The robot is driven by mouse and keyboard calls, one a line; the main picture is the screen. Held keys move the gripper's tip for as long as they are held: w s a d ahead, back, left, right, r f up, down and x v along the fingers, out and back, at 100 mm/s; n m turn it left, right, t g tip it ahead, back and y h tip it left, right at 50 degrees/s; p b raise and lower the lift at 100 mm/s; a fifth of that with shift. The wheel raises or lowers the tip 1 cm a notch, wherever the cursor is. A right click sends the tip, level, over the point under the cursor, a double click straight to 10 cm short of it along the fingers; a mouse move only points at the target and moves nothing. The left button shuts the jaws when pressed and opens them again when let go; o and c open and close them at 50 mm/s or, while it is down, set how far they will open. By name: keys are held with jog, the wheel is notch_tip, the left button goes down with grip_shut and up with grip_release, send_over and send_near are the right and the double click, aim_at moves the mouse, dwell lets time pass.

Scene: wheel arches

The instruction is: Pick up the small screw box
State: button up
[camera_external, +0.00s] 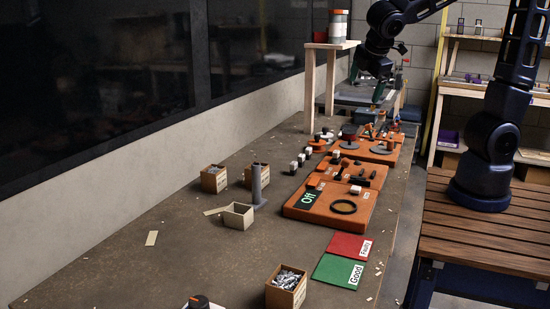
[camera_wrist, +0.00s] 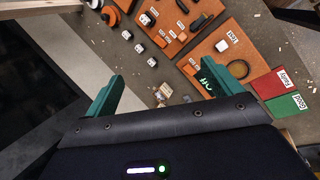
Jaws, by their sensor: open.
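Several small cardboard boxes stand on the long table. One box filled with silver screws (camera_external: 285,290) is at the near edge, one filled box (camera_external: 214,179) is at the left, and another (camera_external: 256,174) stands behind the grey post. I cannot tell which of them is the small screw box. My gripper (camera_external: 378,96) is open and empty at the table's far end, well away from all these boxes. In the wrist view its green fingers (camera_wrist: 163,72) are spread. A small cardboard box (camera_wrist: 162,95) shows far off between them, partly cut off by the gripper body.
An open box (camera_external: 238,217) without visible contents stands beside the grey post (camera_external: 257,186). Orange boards (camera_external: 330,204) with parts lie along the right side. Red (camera_external: 349,246) and green (camera_external: 338,272) mats lie nearer. A wooden stand (camera_external: 331,85) rises near my arm. The table's left front is mostly clear.

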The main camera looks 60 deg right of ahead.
jog(key=w+a+f+n+t+h, duration=0.1)
jog(key=w+a+f+n, duration=0.15)
jog(key=a, duration=0.35)
jog(key=w+a+f+n+t+h, duration=0.1)
jog(key=w+a+f+n, duration=0.1)
jog(key=w+a+n, duration=0.3)
jog(key=n+t+y, duration=0.6)
jog(key=n+t, duration=0.3)
jog(key=n, duration=0.9)
send_near(278, 275)
jog(key=x, duration=0.5)
jog(key=shift+a+f, duration=0.1)
jog(key=shift+f, duration=0.1)
jog(key=shift+f+x, duration=0.2)
jog(key=shift+x, duration=2.4)
jog(key=shift+s, duration=0.15)
jog(key=shift+c, duration=0.2)
